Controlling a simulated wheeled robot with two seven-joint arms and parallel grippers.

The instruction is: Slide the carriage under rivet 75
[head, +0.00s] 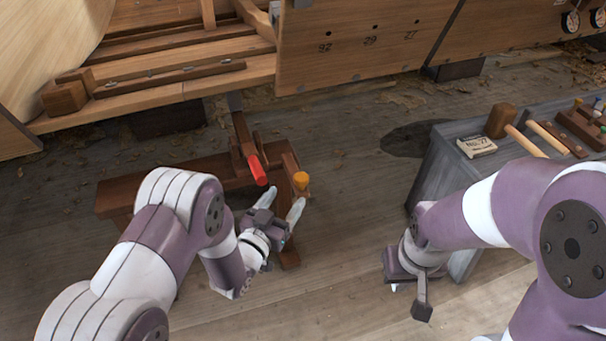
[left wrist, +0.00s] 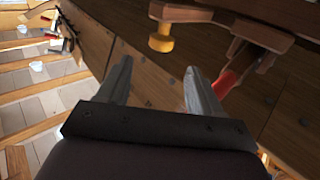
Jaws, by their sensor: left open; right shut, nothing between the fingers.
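A dark red-brown wooden bench (head: 150,192) stands below the hull. A wooden carriage-like part with a red-tipped lever (head: 257,169) and a yellow knob (head: 301,180) is at its right end. In the left wrist view the yellow knob (left wrist: 161,38) is ahead of the fingers and the red tip (left wrist: 224,84) is beside the right finger. My left gripper (head: 281,203) is open and empty, just short of the knob, apart from it. My right gripper (head: 408,288) is shut and empty beside the grey bench. I cannot make out a rivet marked 75.
The hull planking (head: 360,50) spans the top, with small dark rivets and numbers, one reading 29. A grey workbench (head: 450,170) at right holds a mallet (head: 501,120), a small labelled box (head: 477,147) and other tools. The floor between the benches is mostly clear, with shavings.

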